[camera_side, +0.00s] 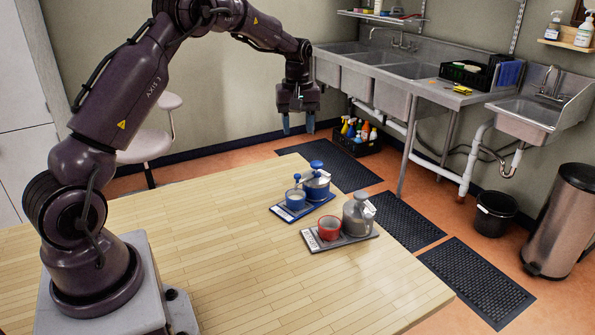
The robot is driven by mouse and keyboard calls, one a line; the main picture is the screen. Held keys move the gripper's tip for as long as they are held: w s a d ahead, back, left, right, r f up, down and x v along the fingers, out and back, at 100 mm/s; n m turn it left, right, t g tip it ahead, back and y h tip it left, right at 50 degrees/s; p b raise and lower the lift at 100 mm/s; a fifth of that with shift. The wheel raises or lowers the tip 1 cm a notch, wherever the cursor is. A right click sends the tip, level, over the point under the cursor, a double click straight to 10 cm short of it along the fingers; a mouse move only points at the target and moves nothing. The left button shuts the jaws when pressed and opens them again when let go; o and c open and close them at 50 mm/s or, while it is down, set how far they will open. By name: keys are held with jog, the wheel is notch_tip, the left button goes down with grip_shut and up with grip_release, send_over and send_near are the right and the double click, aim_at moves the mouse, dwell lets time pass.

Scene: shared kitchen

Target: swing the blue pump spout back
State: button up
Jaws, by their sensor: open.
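The blue-topped pump (317,187) stands upright at the right end of a blue tray (283,215) on the table. Its rounded blue head shows on top. A small blue cup (295,201) stands to its left on the same tray, with a blue knob-like part just above it. The spout is too small to make out clearly, and I cannot tell which way it points. My gripper (298,124) points down with its two fingers apart. It is empty, high above the table's far edge, and appears above and behind the pump, not touching it.
A grey tray (335,245) with a red cup (329,228) and a grey pump (356,218) sits close in front of the blue tray. The wooden table (220,260) is bare to the left and front. Sinks (385,65) line the far wall.

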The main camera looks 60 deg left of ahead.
aim_at(298, 175)
jog(key=shift+n, duration=0.5)
notch_tip(298, 175, down, 13)
jog(key=shift+d+r, duration=0.1)
grip_shut()
